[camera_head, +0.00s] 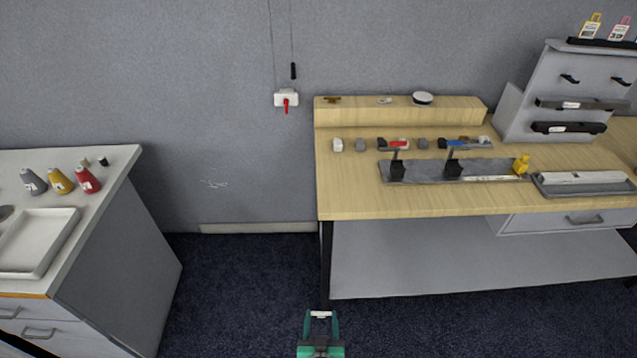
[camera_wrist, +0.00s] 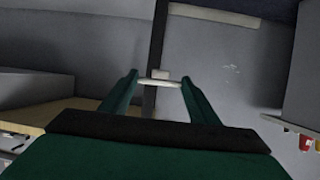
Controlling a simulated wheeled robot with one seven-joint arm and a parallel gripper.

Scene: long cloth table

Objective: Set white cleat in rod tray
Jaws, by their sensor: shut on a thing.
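My gripper (camera_head: 320,316) is low in front, over the dark floor between the two work surfaces. It is shut on the white cleat (camera_wrist: 159,82), a small pale bar with a little block on it, held across the green fingertips. A shallow grey tray (camera_head: 541,188) lies at the right of the wooden bench with a long pale bar in it. A pale empty-looking tray (camera_head: 62,236) lies on the left cabinet. No label shows which one is the rod tray.
The wooden bench (camera_head: 350,200) carries a grey plate (camera_head: 425,172) with black-based clamps, a row of small blocks and a rack (camera_head: 570,85). The left cabinet (camera_head: 115,165) carries several cones (camera_head: 87,180). A wall fixture (camera_head: 286,98) has a red part. Open floor lies between.

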